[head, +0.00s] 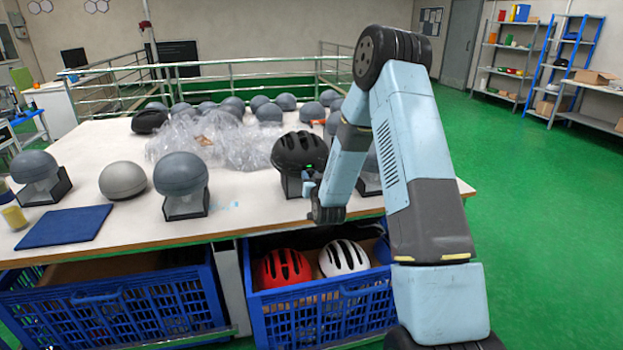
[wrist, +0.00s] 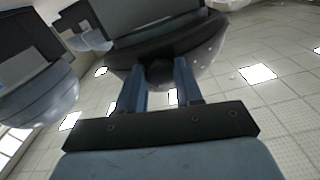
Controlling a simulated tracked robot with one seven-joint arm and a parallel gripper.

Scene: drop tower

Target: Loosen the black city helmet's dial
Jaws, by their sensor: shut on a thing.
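A black helmet (head: 299,150) with long vents sits on a dark stand (head: 290,184) near the front edge of the white table. My gripper (head: 309,180) is at the helmet's lower near side, where a small green light shows. In the wrist view, which looks upside down, my two blue-grey fingers (wrist: 158,78) reach to the helmet's dark rim (wrist: 205,60). They are shut on a small dark part between their tips, at the place of the dial (wrist: 158,72). The dial's details are too dark to make out, and my arm hides it in the head view.
Grey head forms (head: 182,174) on stands and a grey dome (head: 122,180) stand to the left. Crumpled clear plastic (head: 215,140) lies behind the helmet. A blue mat (head: 64,227) lies front left. Blue crates (head: 320,312) with helmets stand below the table edge.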

